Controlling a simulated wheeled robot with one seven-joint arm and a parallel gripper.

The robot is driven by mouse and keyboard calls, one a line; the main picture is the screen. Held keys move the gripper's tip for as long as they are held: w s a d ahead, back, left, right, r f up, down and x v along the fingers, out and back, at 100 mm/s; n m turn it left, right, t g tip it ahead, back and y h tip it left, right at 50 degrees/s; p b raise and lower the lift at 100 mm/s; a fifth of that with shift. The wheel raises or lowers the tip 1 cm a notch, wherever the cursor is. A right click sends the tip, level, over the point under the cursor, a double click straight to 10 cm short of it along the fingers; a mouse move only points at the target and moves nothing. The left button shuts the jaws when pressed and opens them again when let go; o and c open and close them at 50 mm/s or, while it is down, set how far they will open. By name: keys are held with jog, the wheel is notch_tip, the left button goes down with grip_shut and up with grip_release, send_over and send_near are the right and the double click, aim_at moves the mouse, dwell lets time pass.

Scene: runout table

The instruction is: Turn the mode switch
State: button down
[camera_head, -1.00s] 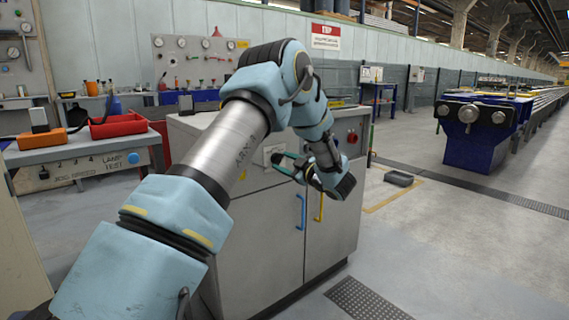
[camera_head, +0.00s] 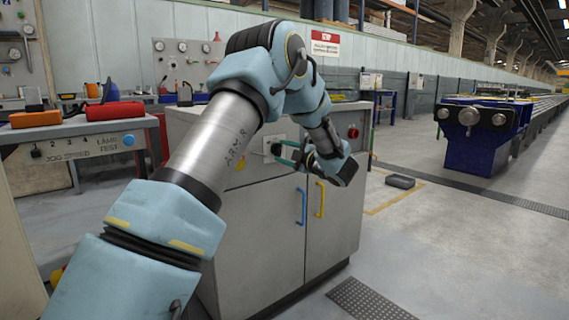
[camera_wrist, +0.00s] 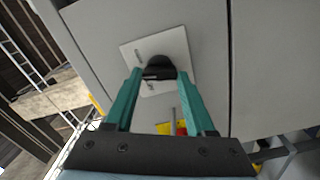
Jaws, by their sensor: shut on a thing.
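The mode switch (camera_wrist: 160,70) is a black knob on a white square plate (camera_wrist: 176,45), set on the grey front of a cabinet (camera_head: 255,215). My gripper (camera_wrist: 159,76) has its two green fingers at the knob's sides and is shut on it. The plate's small lettering is too blurred to read. In the head view my gripper (camera_head: 279,153) is at the plate on the cabinet's upper front; the fingers partly hide the knob there.
A red button (camera_head: 352,132) is on the cabinet's right side. Blue (camera_head: 301,207) and yellow (camera_head: 320,199) door handles are below my gripper. A bench (camera_head: 85,150) with a jog speed and lamp test panel is at left.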

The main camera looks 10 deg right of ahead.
jog(key=n+b, duration=0.3)
jog(key=b, duration=0.1)
jog(key=shift+f+n+b, duration=0.35)
jog(key=shift+f+n, duration=0.05)
jog(key=n+b, duration=0.3)
jog(key=b, duration=0.2)
jog(key=shift+n, duration=0.3)
jog(key=n+b, duration=0.2)
jog(key=b, duration=0.1)
jog(key=shift+r+n+b, duration=0.2)
jog(key=shift+n+b, duration=0.8)
jog(key=shift+b, duration=0.2)
jog(key=shift+r, duration=0.1)
jog(key=shift+c, duration=1.2)
grip_release()
jog(key=shift+s+r, duration=0.1)
